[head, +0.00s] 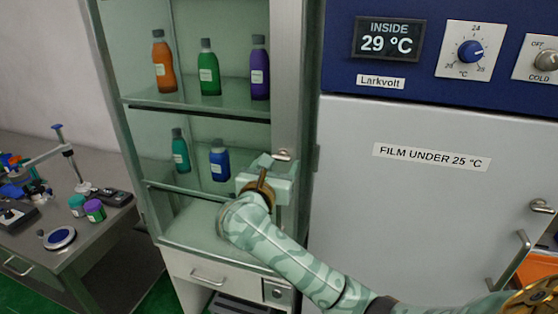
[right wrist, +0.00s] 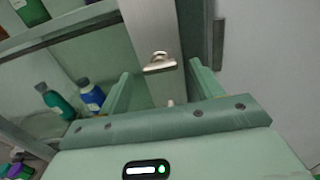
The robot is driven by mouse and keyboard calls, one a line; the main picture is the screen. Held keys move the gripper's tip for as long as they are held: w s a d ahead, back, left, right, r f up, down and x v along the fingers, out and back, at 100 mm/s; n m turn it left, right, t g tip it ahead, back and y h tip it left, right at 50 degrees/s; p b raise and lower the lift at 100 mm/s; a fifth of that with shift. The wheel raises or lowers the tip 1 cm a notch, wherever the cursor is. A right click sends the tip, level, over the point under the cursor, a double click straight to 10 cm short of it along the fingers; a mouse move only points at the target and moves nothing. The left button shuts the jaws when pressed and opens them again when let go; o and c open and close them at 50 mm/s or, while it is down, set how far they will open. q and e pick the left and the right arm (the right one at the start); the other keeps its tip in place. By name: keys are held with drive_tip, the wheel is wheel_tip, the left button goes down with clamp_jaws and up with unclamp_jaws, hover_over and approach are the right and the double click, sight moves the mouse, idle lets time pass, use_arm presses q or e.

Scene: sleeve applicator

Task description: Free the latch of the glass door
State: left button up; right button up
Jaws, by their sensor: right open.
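The glass door (head: 288,75) of the cabinet has a pale grey frame post on its right side. A small metal latch (head: 283,155) sits on that post. In the right wrist view the latch (right wrist: 160,63) shows as a short metal piece on the post, ahead of the jaws. My right gripper (head: 272,172) is at the post, just below and left of the latch in the head view. Its two fingers (right wrist: 162,85) are open and apart, with the post between them in the picture. I cannot see contact with the latch. My left gripper is not in view.
Bottles, including an orange one (head: 163,62) and a blue one (head: 219,160), stand on shelves behind the glass. A grey refrigerator (head: 420,210) with a blue control panel (head: 430,60) stands close on the right. A bench (head: 100,235) with small equipment is at the left.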

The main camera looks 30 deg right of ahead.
sight(281, 158)
drive_tip(key=shift+x, duration=1.1)
drive_tip(key=shift+c, duration=0.3)
drive_tip(key=c, duration=0.9)
